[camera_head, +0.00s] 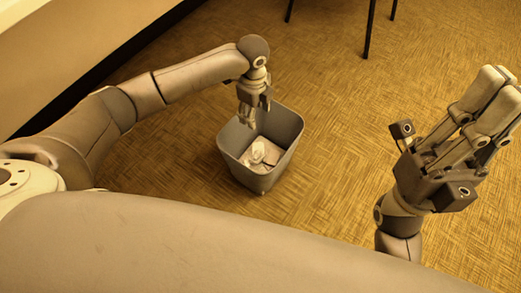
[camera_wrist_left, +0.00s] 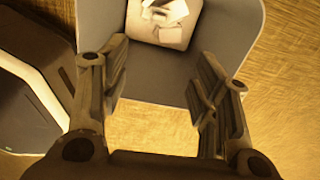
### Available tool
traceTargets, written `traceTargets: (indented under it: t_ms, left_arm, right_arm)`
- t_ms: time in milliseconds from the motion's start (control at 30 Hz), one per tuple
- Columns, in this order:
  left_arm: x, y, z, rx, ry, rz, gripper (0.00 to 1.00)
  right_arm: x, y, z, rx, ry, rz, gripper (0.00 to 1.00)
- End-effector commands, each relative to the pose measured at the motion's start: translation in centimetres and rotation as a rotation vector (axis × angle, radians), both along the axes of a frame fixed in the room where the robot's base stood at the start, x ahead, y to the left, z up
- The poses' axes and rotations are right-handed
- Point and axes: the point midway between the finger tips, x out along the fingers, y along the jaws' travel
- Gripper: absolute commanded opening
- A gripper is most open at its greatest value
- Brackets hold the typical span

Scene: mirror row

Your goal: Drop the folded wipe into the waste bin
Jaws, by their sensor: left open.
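The waste bin (camera_head: 287,128) is a grey, open-topped tub standing on the floor; its wall (camera_wrist_left: 240,45) also fills the upper middle of the left wrist view. White, paper-like pieces (camera_head: 262,153) lie at the bottom inside it, showing too in the left wrist view (camera_wrist_left: 163,18). I cannot tell which of them, if any, is the folded wipe. I see no wipe outside the bin. My left gripper (camera_head: 248,118) points down at the bin's far left rim. Its fingers (camera_wrist_left: 158,85) are apart with nothing between them. My right gripper (camera_head: 493,92) is raised at the right, away from the bin.
Thin dark legs (camera_head: 368,30) of some furniture stand at the top. A pale wall (camera_head: 70,45) with a dark base strip runs along the upper left. The patterned floor (camera_head: 335,130) is clear around the bin.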

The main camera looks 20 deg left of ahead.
Motion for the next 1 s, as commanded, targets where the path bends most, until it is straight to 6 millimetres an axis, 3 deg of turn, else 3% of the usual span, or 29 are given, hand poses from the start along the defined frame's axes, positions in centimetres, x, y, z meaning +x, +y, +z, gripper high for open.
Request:
traceTargets:
  t_ms: [200, 433, 633, 1000]
  left_arm:
    - [0.1, 0.0, 4.8, -0.001, -0.005, -0.002, 0.56]
    - [0.1, 0.0, 8.8, 0.0, -0.003, -0.001, 0.56]
    - [0.0, 0.0, 10.0, 0.001, 0.0, 0.0, 0.56]
    - [0.0, 0.0, 10.1, 0.001, 0.0, 0.0, 0.56]
  right_arm:
    - [0.0, 0.0, 0.0, 0.0, 0.0, 0.0, 0.0]
    - [0.0, 0.0, 0.0, 0.0, 0.0, 0.0, 0.0]
    - [0.0, 0.0, 0.0, 0.0, 0.0, 0.0, 0.0]
    - [0.0, 0.0, 0.0, 0.0, 0.001, 0.0, 0.0]
